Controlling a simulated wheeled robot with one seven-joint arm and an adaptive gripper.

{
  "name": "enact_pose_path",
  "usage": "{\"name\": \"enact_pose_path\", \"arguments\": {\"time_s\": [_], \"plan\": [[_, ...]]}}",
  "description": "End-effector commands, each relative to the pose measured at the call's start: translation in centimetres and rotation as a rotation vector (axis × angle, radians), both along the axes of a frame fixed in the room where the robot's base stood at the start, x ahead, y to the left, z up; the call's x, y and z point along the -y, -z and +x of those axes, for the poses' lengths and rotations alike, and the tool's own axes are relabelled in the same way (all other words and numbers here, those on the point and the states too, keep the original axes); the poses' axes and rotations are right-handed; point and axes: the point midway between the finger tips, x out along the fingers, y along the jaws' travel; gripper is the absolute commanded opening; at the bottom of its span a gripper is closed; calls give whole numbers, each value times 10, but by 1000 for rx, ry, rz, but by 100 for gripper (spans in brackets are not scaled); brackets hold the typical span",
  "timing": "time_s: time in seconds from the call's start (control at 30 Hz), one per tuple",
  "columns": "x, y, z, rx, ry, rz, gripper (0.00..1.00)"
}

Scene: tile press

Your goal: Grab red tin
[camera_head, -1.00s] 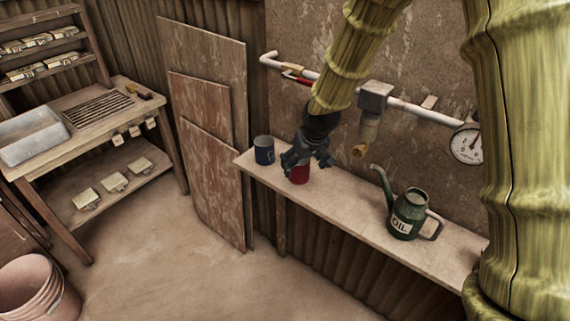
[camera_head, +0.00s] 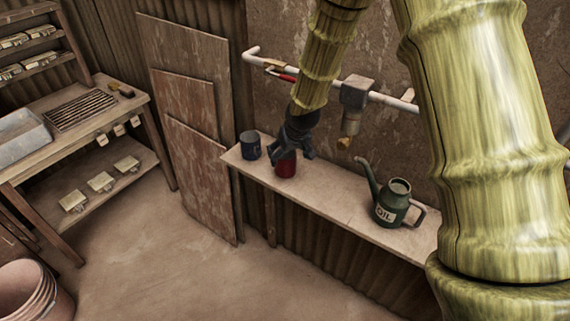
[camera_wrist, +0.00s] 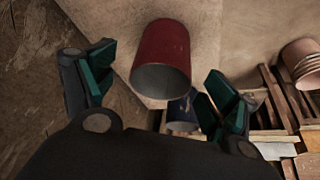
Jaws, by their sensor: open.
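The red tin (camera_head: 286,167) stands on the narrow wall shelf (camera_head: 335,205), just right of a dark blue tin (camera_head: 250,145). My gripper (camera_head: 293,150) is directly above the red tin and hides its top. In the wrist view the red tin (camera_wrist: 162,58) is ahead of my gripper (camera_wrist: 150,95), near the middle between the two spread fingers. The fingers are open, with green inner pads, and the tin appears clear of both. The blue tin (camera_wrist: 182,112) shows beyond it, partly hidden by the right finger.
A green oil can (camera_head: 392,202) stands on the shelf to the right. A white pipe (camera_head: 325,82) with a valve box (camera_head: 357,92) runs along the wall above. Wooden boards (camera_head: 200,130) lean left of the shelf. A workbench and a pink bucket (camera_head: 32,290) are farther left.

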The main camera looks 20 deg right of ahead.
Motion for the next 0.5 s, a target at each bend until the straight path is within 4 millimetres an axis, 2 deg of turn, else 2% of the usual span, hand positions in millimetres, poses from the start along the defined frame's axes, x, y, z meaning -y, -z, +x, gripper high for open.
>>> {"name": "enact_pose_path", "arguments": {"time_s": [0.5], "plan": [[-4,38,14,-1,-1,0,86]]}}
